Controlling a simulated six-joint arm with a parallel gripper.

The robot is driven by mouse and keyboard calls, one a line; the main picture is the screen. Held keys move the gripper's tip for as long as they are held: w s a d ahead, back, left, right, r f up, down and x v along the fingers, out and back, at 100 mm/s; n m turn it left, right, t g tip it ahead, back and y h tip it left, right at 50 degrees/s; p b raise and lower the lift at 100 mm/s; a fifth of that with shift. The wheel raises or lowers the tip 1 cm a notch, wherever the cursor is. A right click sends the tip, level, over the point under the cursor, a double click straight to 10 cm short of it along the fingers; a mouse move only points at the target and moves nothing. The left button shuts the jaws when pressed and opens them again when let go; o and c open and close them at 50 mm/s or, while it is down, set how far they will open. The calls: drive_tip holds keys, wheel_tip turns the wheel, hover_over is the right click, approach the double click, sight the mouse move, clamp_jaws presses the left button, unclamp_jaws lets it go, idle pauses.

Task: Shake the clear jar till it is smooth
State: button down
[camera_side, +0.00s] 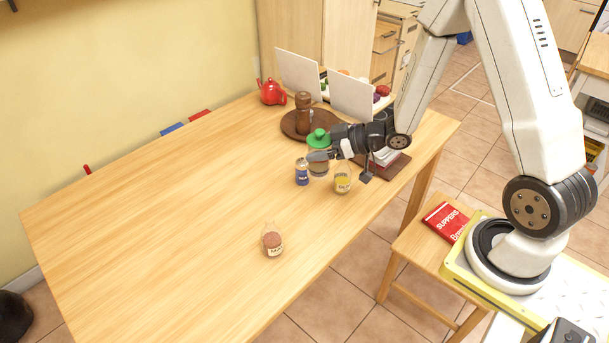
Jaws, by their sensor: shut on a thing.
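The clear jar (318,168) has a green lid and tan contents low in its glass. It looks upright among other small jars near the table's middle right. My gripper (319,156) reaches in from the right and is shut on the jar, with a finger across its front just below the lid. The other finger is hidden. I cannot tell whether the jar's base touches the table or how smooth its contents are.
A blue jar (302,172) and a yellow-labelled glass (343,180) stand close to the clear jar. A brown tray (289,127) with a wooden mill (303,108) is behind. A glass jar with reddish contents (272,241) stands in front. The table's left is clear.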

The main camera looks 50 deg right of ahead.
sight(317, 130)
drive_tip(key=shift+r, duration=2.5)
drive_tip(key=shift+f, duration=2.5)
drive_tip(key=shift+r, duration=0.1)
drive_tip(key=shift+r, duration=2.4)
drive_tip(key=shift+f, duration=0.1)
drive_tip(key=shift+f, duration=2.4)
